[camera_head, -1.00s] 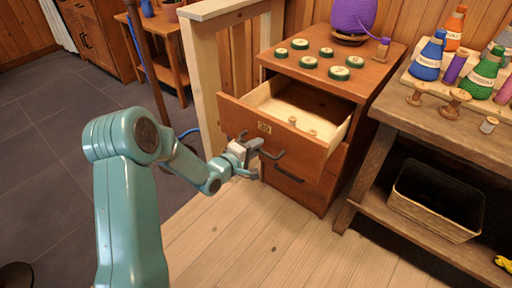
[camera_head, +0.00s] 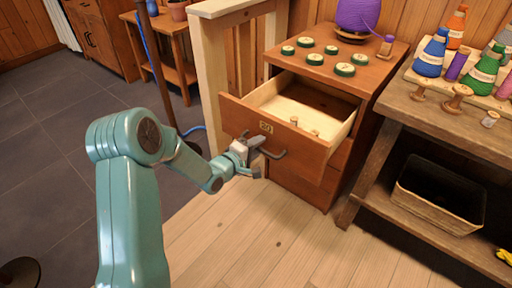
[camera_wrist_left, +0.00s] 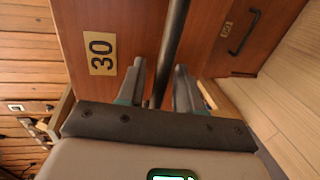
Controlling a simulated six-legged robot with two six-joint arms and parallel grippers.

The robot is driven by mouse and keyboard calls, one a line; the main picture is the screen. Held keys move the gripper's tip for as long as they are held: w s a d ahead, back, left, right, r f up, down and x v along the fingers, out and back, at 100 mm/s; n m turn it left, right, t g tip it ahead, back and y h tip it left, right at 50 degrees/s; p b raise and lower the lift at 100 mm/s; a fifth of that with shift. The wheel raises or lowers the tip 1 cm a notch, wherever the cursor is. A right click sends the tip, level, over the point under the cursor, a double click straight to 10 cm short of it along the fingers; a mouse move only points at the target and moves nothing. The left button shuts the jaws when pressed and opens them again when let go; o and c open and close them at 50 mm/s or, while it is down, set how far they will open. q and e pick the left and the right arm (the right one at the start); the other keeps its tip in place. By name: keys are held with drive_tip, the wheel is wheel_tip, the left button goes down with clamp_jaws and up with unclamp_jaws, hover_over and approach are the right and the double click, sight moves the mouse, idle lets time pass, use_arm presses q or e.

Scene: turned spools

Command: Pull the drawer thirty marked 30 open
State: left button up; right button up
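Drawer thirty (camera_head: 240,113) is pulled well out of the wooden cabinet. Its yellow plate marked 30 (camera_head: 266,128) is on the front and shows large in the left wrist view (camera_wrist_left: 101,53). My left gripper (camera_head: 256,156) is at the handle. Inside the drawer, small wooden spools (camera_head: 294,121) show near the front. My right gripper is not in view.
Green-rimmed discs (camera_head: 345,69) and a purple yarn cone (camera_head: 357,14) stand on the cabinet top. At right, a bench (camera_head: 440,116) carries coloured spools, with a dark basket (camera_head: 437,197) below. A pale wooden post (camera_head: 207,75) stands left of the cabinet. The floor in front is clear.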

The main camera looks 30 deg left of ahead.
use_arm(q)
drive_tip(key=shift+s, duration=0.1)
drive_tip(key=p+v, duration=0.2)
drive_tip(key=v, duration=1.4)
drive_tip(key=shift+p, duration=0.3)
drive_tip(key=shift+a, duration=0.1)
